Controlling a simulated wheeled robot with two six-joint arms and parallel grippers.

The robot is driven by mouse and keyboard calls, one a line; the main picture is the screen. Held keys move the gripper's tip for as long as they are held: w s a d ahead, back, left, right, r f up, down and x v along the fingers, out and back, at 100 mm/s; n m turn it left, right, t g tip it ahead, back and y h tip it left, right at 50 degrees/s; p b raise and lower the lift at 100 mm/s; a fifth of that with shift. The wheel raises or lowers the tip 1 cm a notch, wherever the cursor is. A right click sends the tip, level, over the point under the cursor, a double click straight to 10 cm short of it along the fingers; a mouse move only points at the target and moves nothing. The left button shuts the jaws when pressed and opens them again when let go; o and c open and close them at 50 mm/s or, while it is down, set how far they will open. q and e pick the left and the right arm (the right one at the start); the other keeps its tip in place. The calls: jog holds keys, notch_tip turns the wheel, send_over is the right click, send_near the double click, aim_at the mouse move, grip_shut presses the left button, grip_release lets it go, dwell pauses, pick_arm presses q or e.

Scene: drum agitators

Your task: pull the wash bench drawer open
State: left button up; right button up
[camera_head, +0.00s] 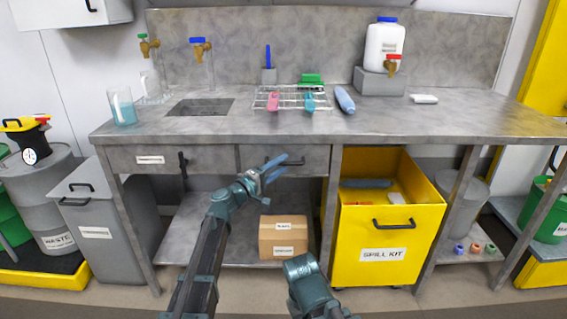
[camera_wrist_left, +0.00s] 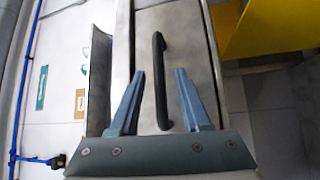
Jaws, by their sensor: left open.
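The wash bench (camera_head: 330,125) is a grey metal bench with two drawer fronts under its top. The right drawer front (camera_head: 312,155) looks flush with the bench and has a black bar handle (camera_head: 294,162). My left gripper (camera_head: 281,165) is open in front of this drawer, at its handle. In the left wrist view the handle (camera_wrist_left: 160,80) stands between the two open blue fingers of the gripper (camera_wrist_left: 157,75), with a gap on both sides. The left drawer front (camera_head: 210,160) is shut and has a label and a dark handle.
A yellow spill kit bin (camera_head: 390,268) stands open right of the drawer. A cardboard box (camera_head: 283,237) sits on the lower shelf below. A wire rack (camera_head: 290,98) with coloured tools is on the bench top. A grey bin (camera_head: 95,235) stands at left.

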pick_arm(q)
jog(key=shift+w+d+r, duration=0.1)
jog(key=shift+w+d, duration=0.4)
jog(key=shift+d, duration=0.05)
grip_shut()
dwell(1.2)
